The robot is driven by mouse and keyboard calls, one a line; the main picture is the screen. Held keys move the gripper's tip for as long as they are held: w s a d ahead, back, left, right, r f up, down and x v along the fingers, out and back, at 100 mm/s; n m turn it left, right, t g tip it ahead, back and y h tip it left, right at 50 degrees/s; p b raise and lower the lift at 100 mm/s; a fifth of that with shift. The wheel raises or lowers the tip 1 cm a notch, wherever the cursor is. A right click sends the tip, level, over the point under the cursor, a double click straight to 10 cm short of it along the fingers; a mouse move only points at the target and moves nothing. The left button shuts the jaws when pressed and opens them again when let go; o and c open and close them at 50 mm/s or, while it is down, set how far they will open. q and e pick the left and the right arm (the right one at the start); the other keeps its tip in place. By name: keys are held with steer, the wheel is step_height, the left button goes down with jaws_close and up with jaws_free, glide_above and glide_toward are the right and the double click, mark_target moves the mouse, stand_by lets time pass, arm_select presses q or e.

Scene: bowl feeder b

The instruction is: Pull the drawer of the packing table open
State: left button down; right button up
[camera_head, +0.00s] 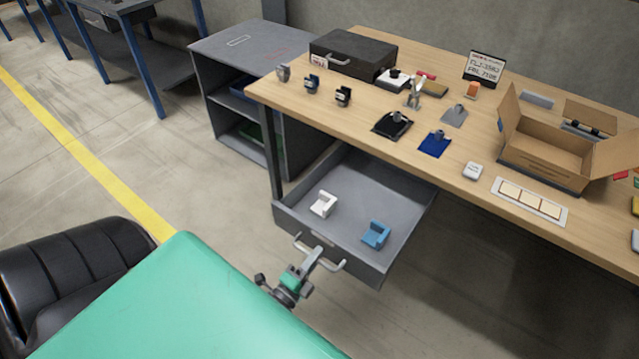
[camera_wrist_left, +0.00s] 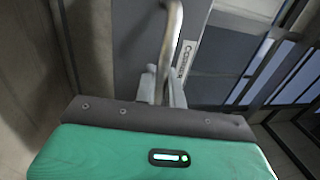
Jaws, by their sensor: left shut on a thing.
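The grey drawer (camera_head: 290,222) of the wooden-topped packing table (camera_head: 455,185) stands pulled out well past the table's front edge. A white bracket-like part (camera_head: 323,204) and a blue one (camera_head: 376,234) lie in it. A pale bar handle (camera_head: 333,267) is on the drawer's front. My left gripper (camera_head: 314,258) is at the handle, its fingers shut on it. In the left wrist view the handle (camera_wrist_left: 171,45) runs down between the fingers, in front of the drawer front (camera_wrist_left: 135,40). My right gripper is not in view.
On the tabletop are a black case (camera_head: 352,52), an open cardboard box (camera_head: 545,150), a white tray (camera_head: 529,202) and several small parts. A grey shelf unit (camera_head: 245,45) stands left of the table. The floor left of the drawer is clear.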

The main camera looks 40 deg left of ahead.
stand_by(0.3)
arm_select(q)
steer(key=c, duration=1.6)
jaws_free()
steer(key=shift+c, duration=0.2)
